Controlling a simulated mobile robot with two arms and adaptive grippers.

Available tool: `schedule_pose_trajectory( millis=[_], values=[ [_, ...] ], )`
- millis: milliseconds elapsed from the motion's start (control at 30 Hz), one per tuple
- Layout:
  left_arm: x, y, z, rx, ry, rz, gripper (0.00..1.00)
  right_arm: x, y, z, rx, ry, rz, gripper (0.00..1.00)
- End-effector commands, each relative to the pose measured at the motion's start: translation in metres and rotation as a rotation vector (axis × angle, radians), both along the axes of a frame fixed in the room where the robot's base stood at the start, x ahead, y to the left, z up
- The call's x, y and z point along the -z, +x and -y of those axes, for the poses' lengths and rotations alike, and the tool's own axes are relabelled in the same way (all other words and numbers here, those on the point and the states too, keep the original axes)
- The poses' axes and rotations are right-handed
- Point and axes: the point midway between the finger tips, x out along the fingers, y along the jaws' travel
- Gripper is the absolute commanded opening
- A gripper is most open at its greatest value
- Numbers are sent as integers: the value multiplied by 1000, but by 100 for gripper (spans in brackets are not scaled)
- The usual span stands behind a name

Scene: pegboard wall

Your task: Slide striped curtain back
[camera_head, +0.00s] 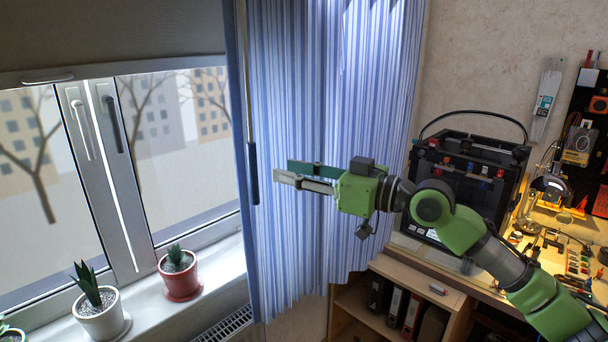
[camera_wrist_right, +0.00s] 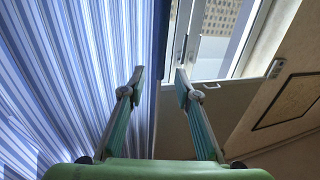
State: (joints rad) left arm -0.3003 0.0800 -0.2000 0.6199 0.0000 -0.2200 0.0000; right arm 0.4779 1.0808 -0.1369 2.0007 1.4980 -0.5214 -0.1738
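The blue-and-white striped curtain (camera_head: 300,90) hangs in folds at the right side of the window, and its left edge is a plain blue band. A thin draw rod with a dark handle (camera_head: 252,172) hangs in front of that edge. My right gripper (camera_head: 282,173) is in front of the curtain, its fingertips a little right of the rod handle. In the wrist view the gripper (camera_wrist_right: 160,76) is open with nothing between its fingers. The curtain (camera_wrist_right: 75,80) fills the left of that view. Whether a finger touches the curtain cannot be told. My left gripper is not in view.
Potted plants, one in a white pot (camera_head: 102,318) and one in a red pot (camera_head: 180,277), stand on the windowsill (camera_head: 150,310). A black 3D printer (camera_head: 465,180) sits right of the curtain, behind my arm. A shelf with binders (camera_head: 395,305) is below.

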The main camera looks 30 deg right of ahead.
Motion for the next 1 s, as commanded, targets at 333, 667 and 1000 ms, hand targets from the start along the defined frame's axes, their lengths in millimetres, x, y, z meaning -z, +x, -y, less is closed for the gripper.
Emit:
schedule_pose_trajectory(
  millis=[333, 667, 1000],
  values=[
    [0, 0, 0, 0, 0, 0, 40, 1, -18, 13, 0, 0, -1, 30],
    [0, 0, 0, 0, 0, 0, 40, 0, -20, 14, 0, 0, 0, 30],
    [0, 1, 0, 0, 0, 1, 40, 9, -13, 20, 18, 8, -12, 30]
  ],
)
